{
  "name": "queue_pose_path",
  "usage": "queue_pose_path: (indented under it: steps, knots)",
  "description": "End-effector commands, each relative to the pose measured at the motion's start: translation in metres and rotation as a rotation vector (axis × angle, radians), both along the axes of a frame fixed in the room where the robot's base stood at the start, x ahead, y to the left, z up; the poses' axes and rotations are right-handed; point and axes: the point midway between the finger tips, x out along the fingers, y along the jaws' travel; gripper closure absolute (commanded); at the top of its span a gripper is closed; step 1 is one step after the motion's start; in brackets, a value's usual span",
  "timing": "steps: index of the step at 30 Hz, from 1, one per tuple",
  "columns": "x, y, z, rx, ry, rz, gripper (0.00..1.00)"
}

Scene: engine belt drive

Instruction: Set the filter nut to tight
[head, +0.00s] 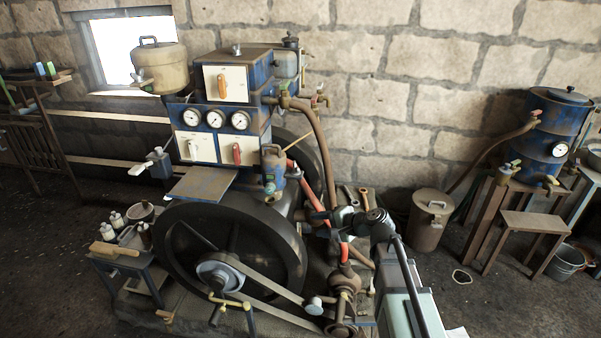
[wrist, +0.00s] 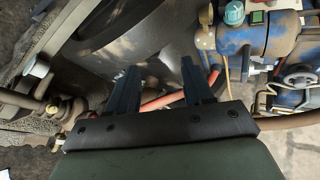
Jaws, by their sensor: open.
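My gripper (wrist: 160,66) is open in the wrist view, its two dark fingers apart with nothing held between them. An orange-red rod or hose (wrist: 158,102) passes behind the fingers. A blue cylindrical housing with a teal nut-like cap (wrist: 233,14) is at the upper right of the wrist view, apart from the fingers; it may be the filter nut. In the head view a blue-grey filter-like bowl (head: 273,172) hangs on the engine's right side, left of my arm. I cannot tell how tight its nut is.
The large dark flywheel (head: 232,250) and its belt (head: 262,283) stand left of my arm. The gauge panel (head: 215,120) rises behind. Pipes and a red-handled valve (head: 344,252) crowd the area by my arm. A lidded bin (head: 428,222) stands to the right.

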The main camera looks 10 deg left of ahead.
Motion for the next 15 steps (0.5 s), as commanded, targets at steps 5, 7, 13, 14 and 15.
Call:
queue_pose_path:
  steps: [5,7,13,14,15]
  knots:
    - [0.008,0.009,0.048,0.404,0.226,-0.226,0.49]
    - [0.014,0.007,0.065,0.569,0.341,-0.308,0.49]
    - [0.033,-0.004,0.095,0.934,0.653,-0.478,0.49]
    - [0.035,-0.005,0.096,0.971,0.691,-0.496,0.49]
    - [0.038,-0.007,0.098,1.014,0.739,-0.518,0.49]
